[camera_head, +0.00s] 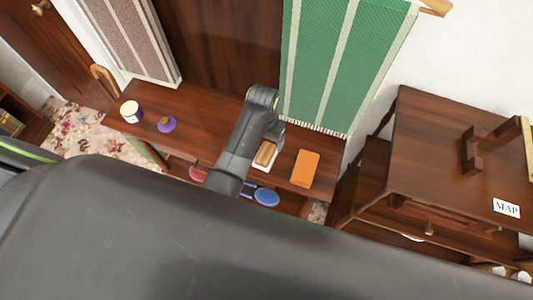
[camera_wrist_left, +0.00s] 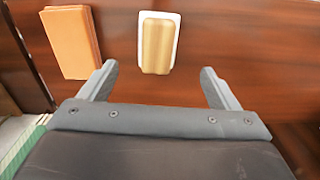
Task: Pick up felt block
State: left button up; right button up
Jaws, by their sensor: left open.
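A small block with a tan top and a white base (camera_head: 265,153) lies on the dark wooden shelf; it looks like the felt block. It also shows in the left wrist view (camera_wrist_left: 157,44). My left gripper (camera_wrist_left: 158,72) is open and empty, with its fingers spread wider than the block. The block appears just beyond the fingertips and lines up with the gap between them. In the head view my left arm hides most of this gripper, close beside the block. My right gripper is not in view.
A flat orange block (camera_head: 305,168) lies beside the tan one. A cup (camera_head: 131,111) and a purple item (camera_head: 166,124) stand at the shelf's left. A green striped cloth (camera_head: 340,65) hangs behind. A wooden cabinet (camera_head: 440,140) stands at the right.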

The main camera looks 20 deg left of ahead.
aim_at(266, 152)
pick_arm(q)
jog(key=shift+w+d+f+p, duration=0.1)
jog(key=shift+f+p, duration=0.05)
jog(key=shift+f, duration=2.35)
jog(key=shift+d+f+p, duration=0.1)
jog(key=shift+f+p, duration=0.05)
jog(key=shift+f, duration=2.35)
jog(key=c, duration=1.1)
jog(key=shift+r, duration=5)
